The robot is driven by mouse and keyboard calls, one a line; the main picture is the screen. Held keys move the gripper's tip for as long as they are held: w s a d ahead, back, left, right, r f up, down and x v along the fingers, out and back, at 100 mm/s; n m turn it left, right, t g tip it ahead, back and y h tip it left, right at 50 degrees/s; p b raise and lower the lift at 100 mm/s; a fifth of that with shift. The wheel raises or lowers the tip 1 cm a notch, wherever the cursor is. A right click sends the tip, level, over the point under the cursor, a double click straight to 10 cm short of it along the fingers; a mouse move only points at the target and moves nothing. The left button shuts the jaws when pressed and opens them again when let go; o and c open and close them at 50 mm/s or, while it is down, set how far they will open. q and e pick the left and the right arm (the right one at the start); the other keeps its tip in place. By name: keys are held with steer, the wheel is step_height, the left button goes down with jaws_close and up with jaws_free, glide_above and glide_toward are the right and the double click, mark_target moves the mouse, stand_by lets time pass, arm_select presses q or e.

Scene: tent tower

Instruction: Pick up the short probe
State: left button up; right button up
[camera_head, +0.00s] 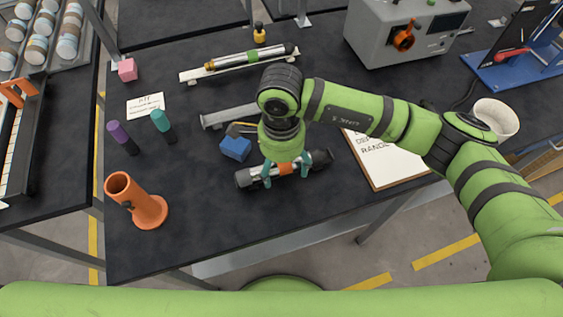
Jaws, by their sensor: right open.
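A short probe (248,178), a silver tube with dark ends and an orange band, lies on the black table in the middle of the view. My right gripper (287,177) points down over its middle, with teal fingers on either side of the orange band. The fingers are open; whether they touch the probe cannot be told. The gripper body hides a little of the probe's far side. My left gripper is not in view.
A blue block (236,148) and a grey bracket (228,115) sit close behind the probe. An orange holder (146,206), purple marker (123,137) and teal marker (164,126) stand left. A clipboard (395,167) lies right. The table's front is clear.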

steer(key=shift+c, duration=1.3)
steer(key=c, duration=1.2)
steer(key=shift+c, duration=0.3)
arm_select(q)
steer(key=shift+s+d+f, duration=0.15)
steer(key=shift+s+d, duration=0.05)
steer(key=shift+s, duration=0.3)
arm_select(e)
steer(key=shift+r, duration=0.1)
